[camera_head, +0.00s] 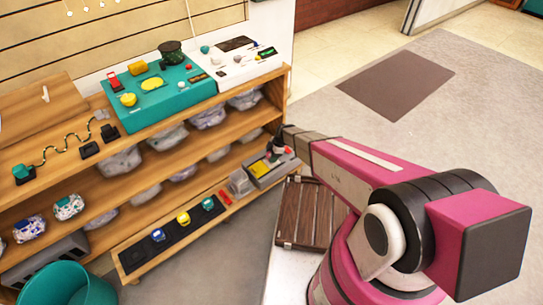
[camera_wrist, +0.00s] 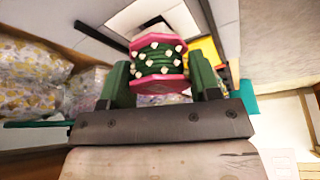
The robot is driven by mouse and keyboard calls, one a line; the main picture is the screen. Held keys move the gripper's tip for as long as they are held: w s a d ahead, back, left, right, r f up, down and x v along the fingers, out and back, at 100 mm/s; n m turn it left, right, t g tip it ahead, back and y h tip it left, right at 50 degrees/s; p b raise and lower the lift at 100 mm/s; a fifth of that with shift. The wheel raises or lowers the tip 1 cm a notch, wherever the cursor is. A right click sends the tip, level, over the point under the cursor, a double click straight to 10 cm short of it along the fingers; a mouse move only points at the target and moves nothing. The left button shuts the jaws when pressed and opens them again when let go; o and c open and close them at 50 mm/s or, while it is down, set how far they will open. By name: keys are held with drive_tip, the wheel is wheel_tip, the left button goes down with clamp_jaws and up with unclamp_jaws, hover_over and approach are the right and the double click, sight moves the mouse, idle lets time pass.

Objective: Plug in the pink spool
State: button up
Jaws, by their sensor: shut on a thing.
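The pink spool (camera_wrist: 158,62), with pink end flanges and a green middle dotted with white knobs, is between the two green fingers of my gripper (camera_wrist: 160,85) in the wrist view. The fingers are shut on it. In the head view my gripper (camera_head: 277,147) reaches down over a grey box with a yellow part (camera_head: 262,168) at the right end of the shelf. The spool is too small to make out there. Beyond the spool in the wrist view is a pale surface with dark edges (camera_wrist: 135,17); I cannot tell whether the spool touches it.
Blue, yellow and green small items stand in a dark strip (camera_head: 133,255) on the lowest shelf. A teal panel (camera_head: 160,92) and a white panel (camera_head: 238,65) lie on the top shelf. Wrapped bundles fill the middle shelves. A teal bin (camera_head: 68,287) stands lower left.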

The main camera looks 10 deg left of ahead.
drive_tip(key=shift+f, duration=0.4)
idle(0.3)
drive_tip(key=o, duration=1.3)
drive_tip(key=shift+r, duration=0.1)
drive_tip(key=shift+r, duration=3.7)
clamp_jaws()
drive_tip(key=shift+w+d, duration=0.1)
drive_tip(key=shift+d, duration=0.1)
